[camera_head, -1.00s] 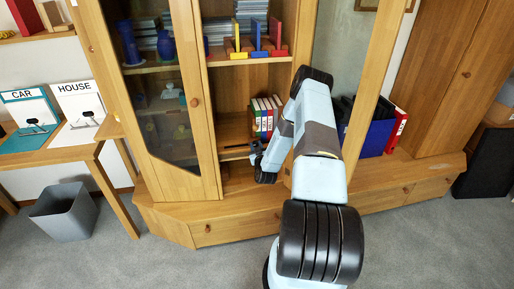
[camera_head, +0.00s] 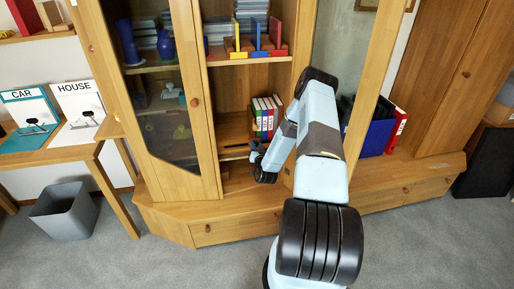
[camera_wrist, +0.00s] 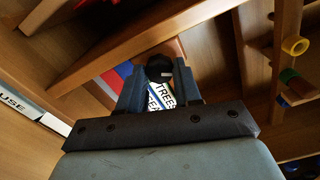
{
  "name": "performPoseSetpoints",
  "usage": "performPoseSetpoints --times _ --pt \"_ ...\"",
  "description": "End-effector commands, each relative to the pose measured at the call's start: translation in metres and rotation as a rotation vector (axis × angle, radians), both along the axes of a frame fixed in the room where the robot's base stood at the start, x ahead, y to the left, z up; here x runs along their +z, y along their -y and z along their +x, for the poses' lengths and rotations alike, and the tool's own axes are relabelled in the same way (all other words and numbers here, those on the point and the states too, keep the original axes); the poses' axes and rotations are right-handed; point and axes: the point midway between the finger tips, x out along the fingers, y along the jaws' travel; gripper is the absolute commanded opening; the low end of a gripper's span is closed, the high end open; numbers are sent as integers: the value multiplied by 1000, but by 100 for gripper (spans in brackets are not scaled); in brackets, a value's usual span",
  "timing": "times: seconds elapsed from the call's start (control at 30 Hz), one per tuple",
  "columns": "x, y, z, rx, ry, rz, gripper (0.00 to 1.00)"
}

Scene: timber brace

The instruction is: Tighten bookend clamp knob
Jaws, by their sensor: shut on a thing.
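The black clamp knob (camera_wrist: 159,67) shows in the wrist view between the two fingertips of my gripper (camera_wrist: 160,78). My gripper is shut on it. A brown wooden part (camera_wrist: 172,48) shows just behind the knob; how it joins the knob is hidden. Labelled binders (camera_wrist: 160,97) show between the fingers, one reading TREES. In the head view the binders (camera_head: 265,112) stand on the cabinet's lower shelf, and my gripper (camera_head: 256,154) is low in front of them. The knob is too small to make out there.
Open cabinet doors (camera_head: 207,150) flank the shelf. Coloured bookends (camera_head: 262,48) stand on the shelf above. A blue box (camera_head: 377,137) and a red binder (camera_head: 398,130) stand at the right. A grey bin (camera_head: 65,211) stands on the floor at the left.

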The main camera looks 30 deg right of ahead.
Motion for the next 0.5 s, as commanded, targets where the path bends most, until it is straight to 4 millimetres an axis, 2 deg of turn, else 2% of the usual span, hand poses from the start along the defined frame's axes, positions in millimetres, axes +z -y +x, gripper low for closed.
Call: performPoseSetpoints --times 0.2,0.5 --pt "0 2 0 -2 34 116 3" --pt "0 2 0 -2 54 188 3"
